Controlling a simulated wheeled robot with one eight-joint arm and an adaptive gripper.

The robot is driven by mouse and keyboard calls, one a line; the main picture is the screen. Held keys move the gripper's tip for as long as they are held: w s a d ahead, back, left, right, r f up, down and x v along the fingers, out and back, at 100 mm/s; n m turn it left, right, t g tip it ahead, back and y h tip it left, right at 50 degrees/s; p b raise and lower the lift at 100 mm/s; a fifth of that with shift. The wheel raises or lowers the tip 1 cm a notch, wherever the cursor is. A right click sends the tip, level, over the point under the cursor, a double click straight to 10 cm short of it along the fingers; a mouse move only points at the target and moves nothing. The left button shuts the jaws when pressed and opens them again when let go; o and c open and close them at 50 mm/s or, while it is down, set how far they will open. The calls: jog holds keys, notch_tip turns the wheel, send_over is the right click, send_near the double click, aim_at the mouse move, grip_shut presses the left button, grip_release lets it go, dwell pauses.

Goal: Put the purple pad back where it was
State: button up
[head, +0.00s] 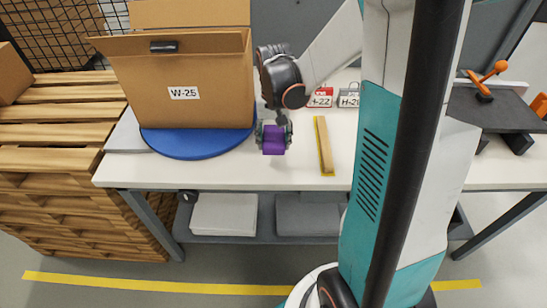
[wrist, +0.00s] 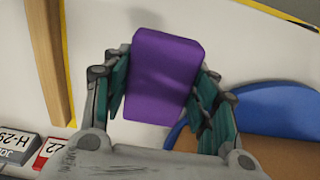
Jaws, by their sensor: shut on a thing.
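The purple pad (wrist: 162,75) is held between the two fingers of my gripper (wrist: 160,90) in the wrist view. In the head view the pad (head: 273,140) hangs from my gripper (head: 273,132) over the white tabletop, just right of the blue round base. My gripper is shut on the pad, with a finger on each side. I cannot tell exactly how high the pad is above the table.
A cardboard box labelled W-25 (head: 190,75) stands on the blue disc (head: 185,150) to the left. A wooden strip (head: 323,145) lies to the right. Tags H-22 (head: 320,97) and H-29 (head: 348,98) are behind. The white table (head: 230,177) is clear in front.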

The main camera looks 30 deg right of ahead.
aim_at(274, 160)
jog(key=shift+f+b, duration=1.05)
jog(key=shift+f, duration=2.15)
jog(key=shift+f, duration=0.1)
jog(key=o, duration=1.1)
notch_tip(274, 160, up, 12)
jog(key=p, duration=0.4)
